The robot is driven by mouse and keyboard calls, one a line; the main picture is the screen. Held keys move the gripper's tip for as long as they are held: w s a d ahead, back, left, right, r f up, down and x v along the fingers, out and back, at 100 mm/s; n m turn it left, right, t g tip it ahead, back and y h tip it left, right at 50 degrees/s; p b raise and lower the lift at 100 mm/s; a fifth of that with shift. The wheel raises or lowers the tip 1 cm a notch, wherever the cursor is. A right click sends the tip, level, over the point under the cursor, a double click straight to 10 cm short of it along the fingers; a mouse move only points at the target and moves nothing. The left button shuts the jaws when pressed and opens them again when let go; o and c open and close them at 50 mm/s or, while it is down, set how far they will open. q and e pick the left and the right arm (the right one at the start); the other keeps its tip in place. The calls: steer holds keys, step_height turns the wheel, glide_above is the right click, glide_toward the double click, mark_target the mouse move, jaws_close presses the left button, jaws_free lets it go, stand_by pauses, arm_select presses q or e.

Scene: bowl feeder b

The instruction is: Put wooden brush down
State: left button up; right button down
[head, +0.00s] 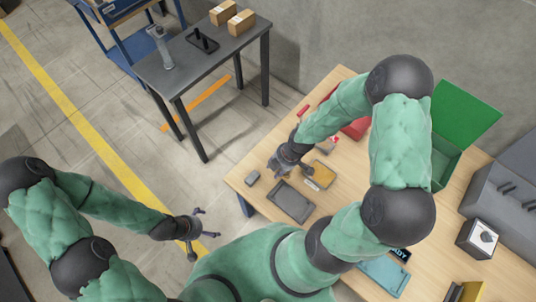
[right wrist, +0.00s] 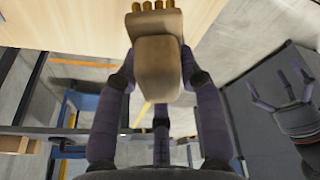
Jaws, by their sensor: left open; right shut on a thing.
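The wooden brush (right wrist: 158,62) is in the right wrist view, with a tan wooden body and yellowish bristles at its far end. My right gripper (right wrist: 158,85) is shut on it, with fingers on both sides. In the head view my right gripper (head: 277,166) is over the left part of the wooden table (head: 243,172); the brush cannot be made out there. My left gripper (head: 202,228) is open and empty, off the table's left side above the floor. It also shows in the right wrist view (right wrist: 280,90).
A green bin (head: 446,165), a teal tray (head: 383,275) and a black box (head: 477,240) stand further right.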

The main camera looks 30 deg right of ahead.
steer(key=b, duration=0.4)
glide_above(267, 155)
steer(key=f, duration=0.9)
steer(key=shift+s+d+f, duration=0.3)
steer(key=b+x, duration=0.2)
steer(key=x, duration=0.1)
steer(key=shift+s+d+f, duration=0.1)
steer(key=shift+d+f, duration=0.2)
steer(key=shift+d, duration=0.1)
steer(key=shift+r, duration=0.1)
steer(key=shift+s+f, duration=0.1)
steer(key=shift+f, duration=0.3)
